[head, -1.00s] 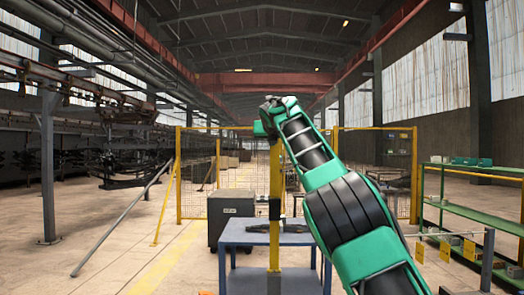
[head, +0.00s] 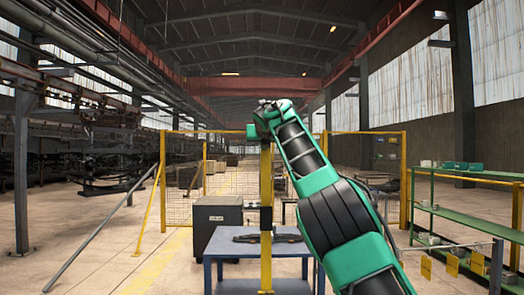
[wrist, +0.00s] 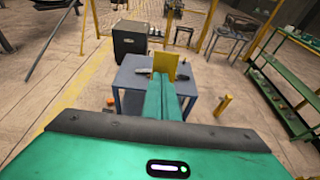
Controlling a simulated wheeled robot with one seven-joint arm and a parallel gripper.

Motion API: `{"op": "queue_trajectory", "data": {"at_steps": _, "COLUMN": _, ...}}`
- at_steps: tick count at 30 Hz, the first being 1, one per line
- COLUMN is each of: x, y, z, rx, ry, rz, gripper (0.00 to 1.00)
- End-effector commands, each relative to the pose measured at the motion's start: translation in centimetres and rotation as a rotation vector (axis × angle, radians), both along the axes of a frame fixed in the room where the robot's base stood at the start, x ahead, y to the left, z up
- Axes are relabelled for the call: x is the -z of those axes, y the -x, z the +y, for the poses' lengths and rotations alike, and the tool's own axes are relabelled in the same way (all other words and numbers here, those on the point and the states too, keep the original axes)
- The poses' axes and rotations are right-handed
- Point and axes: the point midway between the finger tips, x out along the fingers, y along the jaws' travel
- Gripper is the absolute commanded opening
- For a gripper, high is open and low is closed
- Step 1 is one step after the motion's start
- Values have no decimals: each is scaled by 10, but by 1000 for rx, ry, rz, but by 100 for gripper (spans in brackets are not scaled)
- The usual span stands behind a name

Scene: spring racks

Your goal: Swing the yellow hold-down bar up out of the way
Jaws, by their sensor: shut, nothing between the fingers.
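A yellow bar (head: 266,185) stands upright in the head view, in front of the blue-grey table (head: 222,248), with a black fitting partway up it. I take it to be the hold-down bar. My gripper (head: 262,122) is at the bar's upper end in the head view; its fingers are not clear there. In the wrist view my green fingers (wrist: 164,97) are shut side by side, with nothing between them. A yellow piece (wrist: 166,62) shows just beyond their tips, over the table. I cannot tell whether they touch it.
Dark spring-like parts (head: 268,237) lie on the table. A dark cabinet (head: 217,222) stands behind it at left. A green shelf (head: 465,212) stands at right. A yellow mesh fence (head: 232,172) crosses behind. Open floor lies to the left of the table.

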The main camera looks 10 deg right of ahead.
Motion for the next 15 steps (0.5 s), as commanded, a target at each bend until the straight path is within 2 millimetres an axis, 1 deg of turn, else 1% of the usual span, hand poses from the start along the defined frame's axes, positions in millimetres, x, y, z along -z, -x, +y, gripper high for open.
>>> {"op": "queue_trajectory", "data": {"at_steps": 9, "x": 0, "y": 1, "z": 11, "rx": -9, "ry": 0, "rz": 0, "gripper": 0}}
{"op": "queue_trajectory", "data": {"at_steps": 15, "x": -2, "y": 5, "z": 12, "rx": -9, "ry": 0, "rz": 0, "gripper": 0}}
